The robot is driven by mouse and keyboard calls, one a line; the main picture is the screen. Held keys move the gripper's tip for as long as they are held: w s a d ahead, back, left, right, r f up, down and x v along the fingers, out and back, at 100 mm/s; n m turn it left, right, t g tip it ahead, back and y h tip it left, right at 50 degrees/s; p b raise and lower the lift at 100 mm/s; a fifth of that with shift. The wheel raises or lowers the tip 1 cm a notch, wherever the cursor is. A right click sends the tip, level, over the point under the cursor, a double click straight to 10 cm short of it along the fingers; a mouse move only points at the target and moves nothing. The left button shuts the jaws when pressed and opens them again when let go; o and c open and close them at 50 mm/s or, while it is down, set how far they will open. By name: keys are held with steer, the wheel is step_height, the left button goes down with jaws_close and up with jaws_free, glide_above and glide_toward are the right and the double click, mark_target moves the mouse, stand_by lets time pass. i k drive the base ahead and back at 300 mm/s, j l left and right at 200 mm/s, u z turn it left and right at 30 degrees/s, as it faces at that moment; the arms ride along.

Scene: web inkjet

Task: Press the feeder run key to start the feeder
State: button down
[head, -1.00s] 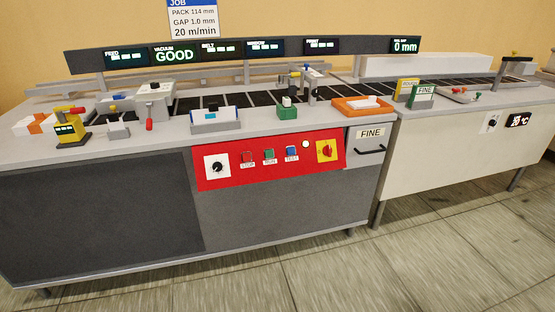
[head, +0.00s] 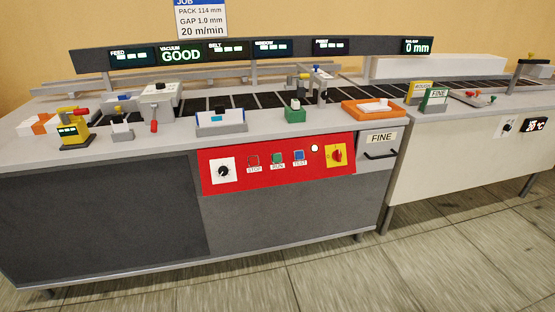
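The green RUN key (head: 277,158) is on the red control panel (head: 228,187) on the front of the grey machine. The red STOP key (head: 253,160) is to its left and the blue TEST key (head: 299,156) to its right. A black knob on a white plate (head: 222,171) is at the panel's left. A pale round lamp (head: 314,148) and a red rotary switch on a yellow plate (head: 337,155) are at its right. The feed display (head: 132,56) is on the bar above, its text too small to read. My gripper is not in view, and nothing covers the keys.
The vacuum display (head: 181,54) reads GOOD. An orange tray (head: 393,117), a green block (head: 295,116) and a yellow device (head: 72,130) stand on the worktop. A drawer marked FINE (head: 381,137) is right of the panel. The floor (head: 440,262) in front is clear.

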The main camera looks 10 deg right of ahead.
mark_target(276, 157)
steer(key=i+u, duration=0.35)
steer(key=i+l+u, duration=0.35)
steer(key=i, duration=0.2)
steer(key=i+l+u, duration=0.35)
steer(key=i+j, duration=0.05)
steer(key=j, duration=0.05)
